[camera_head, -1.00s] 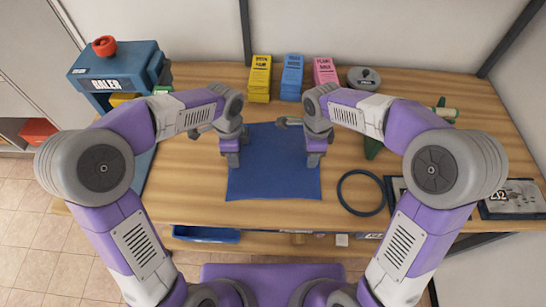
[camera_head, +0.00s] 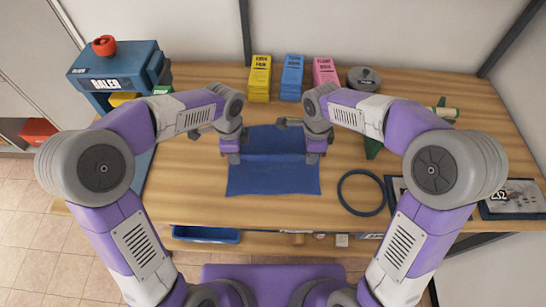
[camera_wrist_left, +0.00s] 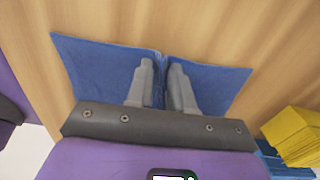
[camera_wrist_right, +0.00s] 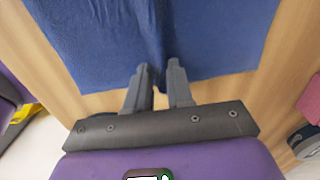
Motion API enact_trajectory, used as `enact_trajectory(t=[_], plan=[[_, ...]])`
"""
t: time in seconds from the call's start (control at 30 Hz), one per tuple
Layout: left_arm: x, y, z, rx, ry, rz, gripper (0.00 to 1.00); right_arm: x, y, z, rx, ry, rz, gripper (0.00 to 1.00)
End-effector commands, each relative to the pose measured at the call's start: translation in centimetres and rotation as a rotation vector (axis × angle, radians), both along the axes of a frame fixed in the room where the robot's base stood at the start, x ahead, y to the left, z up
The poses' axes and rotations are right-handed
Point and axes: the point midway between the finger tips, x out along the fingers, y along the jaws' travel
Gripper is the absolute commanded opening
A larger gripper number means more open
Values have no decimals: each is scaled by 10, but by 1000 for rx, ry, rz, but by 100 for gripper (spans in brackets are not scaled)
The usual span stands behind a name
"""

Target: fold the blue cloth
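The blue cloth (camera_head: 272,180) lies on the wooden table, with a raised band or crease running across it between my two grippers. My left gripper (camera_head: 232,160) is at its left edge and my right gripper (camera_head: 314,158) at its right edge. In the left wrist view the fingers (camera_wrist_left: 160,80) close on a ridge of the cloth (camera_wrist_left: 105,65). In the right wrist view the fingers (camera_wrist_right: 160,78) also pinch a ridge of the cloth (camera_wrist_right: 95,40). The fingertips are partly hidden in the head view.
Yellow (camera_head: 260,78), blue (camera_head: 292,78) and pink (camera_head: 325,72) stacks stand behind the cloth, with a round grey object (camera_head: 364,79) beside them. A dark ring (camera_head: 361,193) lies at right. The blue baler (camera_head: 115,72) stands at left. Table is clear in front of the cloth.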

Motion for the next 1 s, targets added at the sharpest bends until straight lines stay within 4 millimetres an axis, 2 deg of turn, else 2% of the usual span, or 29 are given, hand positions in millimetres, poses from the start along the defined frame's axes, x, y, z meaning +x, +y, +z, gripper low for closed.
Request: enact_trajectory(t=[0.03, 0.27, 0.77, 1.0], plan=[[-1, 0, -2, 1, 3, 0, 16, -1, 0, -1, -1, 3, 0, 16], [-1, 0, -2, 2, 4, 0, 0, -1, -1, -2, -1, 4, 0, 0], [-1, 1, -1, 2, 5, 0, 0, -1, -1, -1, -2, 4, -1, 0], [-1, 1, 11, 2, 4, 0, 0, -1, -1, 11, -2, 3, -1, 0]])
